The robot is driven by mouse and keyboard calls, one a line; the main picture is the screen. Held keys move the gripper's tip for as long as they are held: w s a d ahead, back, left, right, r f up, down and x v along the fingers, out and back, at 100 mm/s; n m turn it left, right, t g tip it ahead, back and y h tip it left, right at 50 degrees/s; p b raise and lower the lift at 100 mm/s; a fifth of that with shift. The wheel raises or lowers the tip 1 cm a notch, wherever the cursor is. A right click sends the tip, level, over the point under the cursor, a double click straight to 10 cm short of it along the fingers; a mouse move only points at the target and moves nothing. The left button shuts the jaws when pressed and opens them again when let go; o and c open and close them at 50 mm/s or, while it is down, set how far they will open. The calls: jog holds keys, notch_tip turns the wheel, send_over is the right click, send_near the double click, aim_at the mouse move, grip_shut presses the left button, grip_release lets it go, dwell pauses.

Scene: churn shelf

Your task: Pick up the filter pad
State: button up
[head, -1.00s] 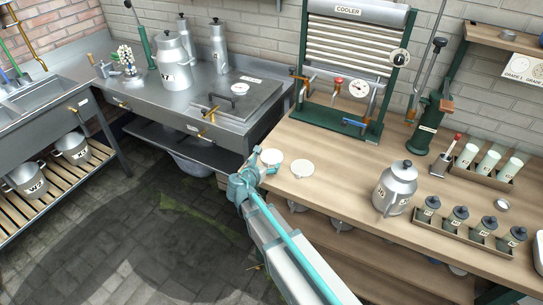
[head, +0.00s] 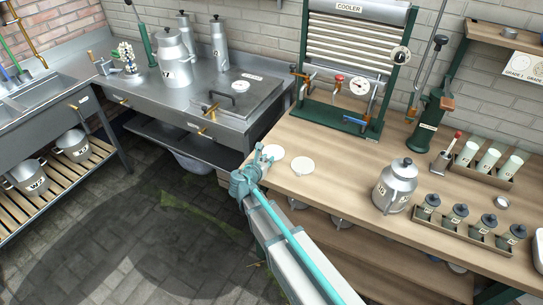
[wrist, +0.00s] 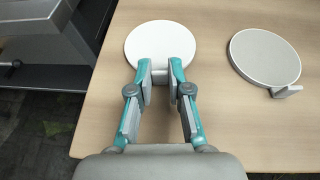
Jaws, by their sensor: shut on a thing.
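Two pale round discs lie near the left end of the wooden bench. My gripper (wrist: 158,72) is shut on the small upright tab at the near edge of the white disc (wrist: 160,42), which I take for the filter pad. The white disc also shows in the head view (head: 273,152), just beyond my gripper (head: 263,158). I cannot tell whether it touches the bench or is slightly above it. The second disc (wrist: 265,56), greyer on top with its own tab, lies apart to the right, also in the head view (head: 302,165).
The wooden bench (head: 340,185) is clear right of the discs, up to a metal can (head: 396,186) and a rack of small dark-lidded jars (head: 470,232). The cooler (head: 350,70) stands behind. A steel counter (head: 150,98) lies to the left, across a gap.

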jog(key=shift+r, duration=0.2)
jog(key=shift+r+b, duration=0.35)
jog(key=shift+r, duration=0.2)
jog(key=s+d+r+b, duration=0.2)
jog(key=s+r+b, duration=0.5)
jog(key=s+r, duration=0.3)
jog(key=shift+s+d, duration=0.2)
jog(key=shift+s, duration=0.65)
